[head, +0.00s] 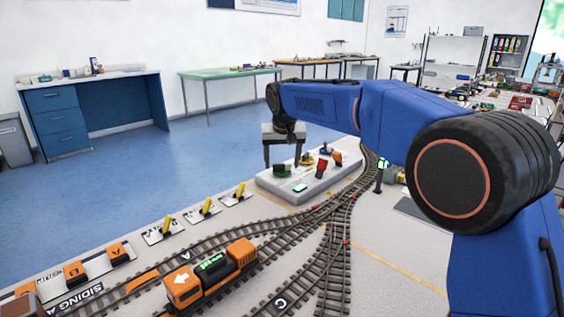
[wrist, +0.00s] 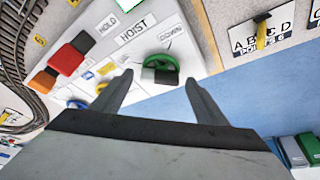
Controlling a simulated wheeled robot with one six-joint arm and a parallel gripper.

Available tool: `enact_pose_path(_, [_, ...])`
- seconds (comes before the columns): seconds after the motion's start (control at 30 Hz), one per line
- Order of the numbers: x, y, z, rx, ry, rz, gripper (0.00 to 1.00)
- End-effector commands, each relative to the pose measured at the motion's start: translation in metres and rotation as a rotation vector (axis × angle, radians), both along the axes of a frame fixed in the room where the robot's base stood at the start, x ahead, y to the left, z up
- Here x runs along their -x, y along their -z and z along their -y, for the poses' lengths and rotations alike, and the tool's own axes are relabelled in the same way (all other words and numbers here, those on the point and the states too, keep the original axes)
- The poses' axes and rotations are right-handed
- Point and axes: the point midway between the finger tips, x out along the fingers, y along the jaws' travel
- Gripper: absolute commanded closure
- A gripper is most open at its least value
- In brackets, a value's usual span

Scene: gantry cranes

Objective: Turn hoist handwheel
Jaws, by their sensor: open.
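My gripper (wrist: 159,78) is open and empty. Its two fingers are spread, with the wheel between their tips in the picture; I cannot tell the remaining distance in depth. In the head view my gripper (head: 282,165) points down over the left end of the grey control panel (head: 292,197). The wheel is small and dark there, partly hidden by my gripper.
The panel also bears a red-and-black control (wrist: 72,55), an orange one (wrist: 42,80), blue rings and a green lit display (head: 300,187). Yellow levers (head: 207,206) stand to the left. Tracks with an orange locomotive (head: 212,272) run in front. A green signal (head: 382,165) stands right.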

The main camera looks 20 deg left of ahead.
Motion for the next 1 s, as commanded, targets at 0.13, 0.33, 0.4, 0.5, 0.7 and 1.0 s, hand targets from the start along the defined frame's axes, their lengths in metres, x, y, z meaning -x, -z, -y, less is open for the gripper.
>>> enact_pose_path(0.13, [0.0001, 0.0, 0.0, 0.0, 0.0, 0.0, 0.47])
enact_pose_path(0.33, [0.0002, 0.0001, 0.0, 0.0, 0.0, -0.001, 0.74])
enact_pose_path(0.4, [0.0002, -0.0001, 0.0, 0.001, 0.002, -0.001, 0.74])
enact_pose_path(0.5, [0.0003, 0.0001, -0.0003, 0.001, 0.011, 0.0, 0.74])
enact_pose_path(0.7, [0.0011, 0.0007, -0.0013, 0.002, 0.082, -0.001, 0.74])
enact_pose_path(1.0, [0.0017, 0.0005, -0.004, 0.002, 0.315, 0.0, 0.74])
